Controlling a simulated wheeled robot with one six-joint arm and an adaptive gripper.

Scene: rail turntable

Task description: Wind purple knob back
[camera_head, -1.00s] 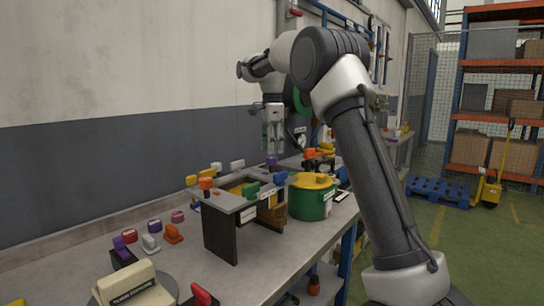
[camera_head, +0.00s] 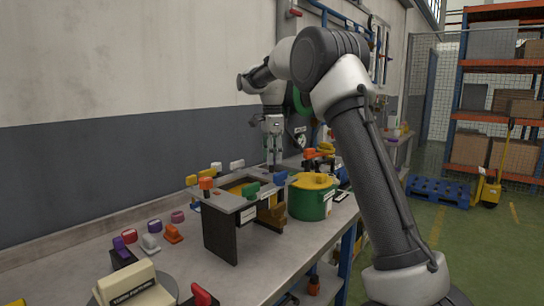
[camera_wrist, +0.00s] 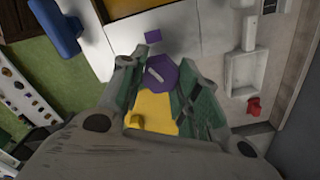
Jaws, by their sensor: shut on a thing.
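The purple knob (camera_wrist: 161,74) is a faceted purple piece with a pale mark on top, in the wrist view. My gripper (camera_wrist: 158,84) has its two green-padded fingers on either side of it and is shut on it. A yellow surface (camera_wrist: 153,110) shows between the fingers below the knob. In the head view my gripper (camera_head: 274,165) points straight down over the back of the bench, with its fingers close together. The knob cannot be made out there, as the fingers cover its place.
A small purple square (camera_wrist: 153,36) lies just beyond the knob. A blue handle (camera_wrist: 59,27) and a red piece (camera_wrist: 254,106) are off to the sides. In the head view, a green pot with a yellow lid (camera_head: 310,200) and a raised grey stand (camera_head: 220,235) stand nearer.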

